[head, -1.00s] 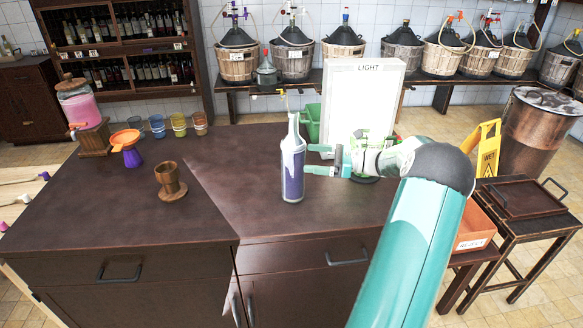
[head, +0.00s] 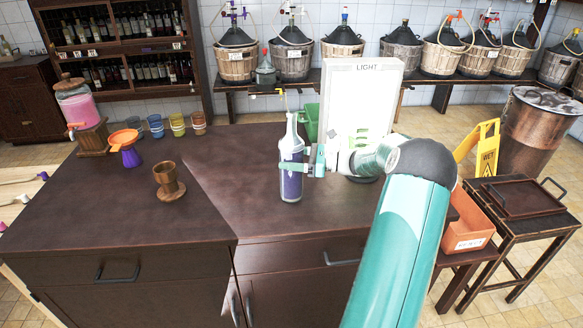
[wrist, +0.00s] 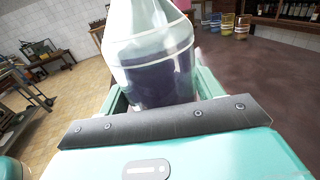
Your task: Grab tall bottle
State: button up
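The tall bottle (head: 291,180) stands upright on the dark counter (head: 230,215). It is clear with a pointed white top and a purple lower part, and it fills the upper middle of the wrist view (wrist: 155,75). My gripper (head: 293,166) reaches in from the right at the bottle's mid-height. Its two teal fingers lie on either side of the bottle, as the wrist view (wrist: 160,90) also shows. The fingers look wide apart; contact with the glass and the fingertips behind the bottle cannot be made out.
A white LIGHT panel (head: 362,90) stands right behind the bottle, with a green container (head: 311,122) beside it. A wooden goblet (head: 168,182), an orange funnel (head: 124,138) and several coloured cups are to the left. The counter between goblet and bottle is clear.

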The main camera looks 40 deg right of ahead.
aim_at(291, 148)
jog(key=c, duration=1.1)
jog(key=shift+r, duration=0.15)
grip_shut()
jog(key=shift+r, duration=1.6)
jog(key=s+d+r, duration=0.1)
jog(key=s+r, duration=0.8)
jog(key=s, duration=0.4)
jog(key=shift+s+d+r, duration=0.3)
jog(key=shift+s+r, duration=0.05)
jog(key=shift+s, duration=0.05)
